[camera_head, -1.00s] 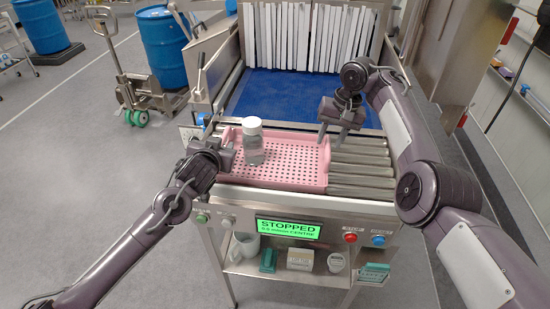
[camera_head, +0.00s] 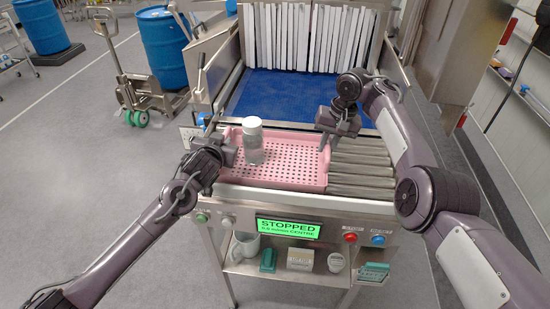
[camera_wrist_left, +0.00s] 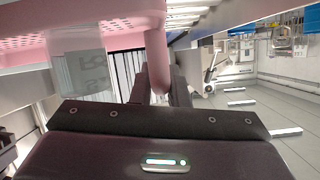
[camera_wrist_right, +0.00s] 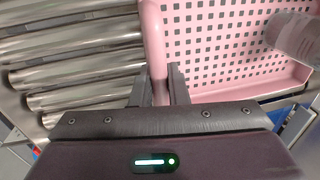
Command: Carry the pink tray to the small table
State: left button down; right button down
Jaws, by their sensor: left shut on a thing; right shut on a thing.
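The pink tray (camera_head: 285,181), with a perforated floor, rests on the rollers at the front of the conveyor. A clear bottle with a white cap (camera_head: 253,141) stands upright in it, left of its middle. My left gripper (camera_head: 229,152) is shut on the tray's left rim; the left wrist view shows the pink rim (camera_wrist_left: 157,60) between the fingers. My right gripper (camera_head: 325,138) is shut on the tray's right rim; the right wrist view shows that rim (camera_wrist_right: 154,45) between the fingers. The small table is not visible in these frames.
Bare rollers (camera_head: 362,165) lie right of the tray, and a blue belt (camera_head: 285,97) runs behind it to a strip curtain (camera_head: 305,38). The front panel has a green "STOPPED" display (camera_head: 288,228). A shelf below holds a mug (camera_head: 245,246) and small items. Open floor lies at left.

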pick_arm(q)
jog(key=shift+r, duration=0.2)
pick_arm(e)
jog(key=shift+w+r, duration=0.1)
jog(key=shift+r, duration=0.15)
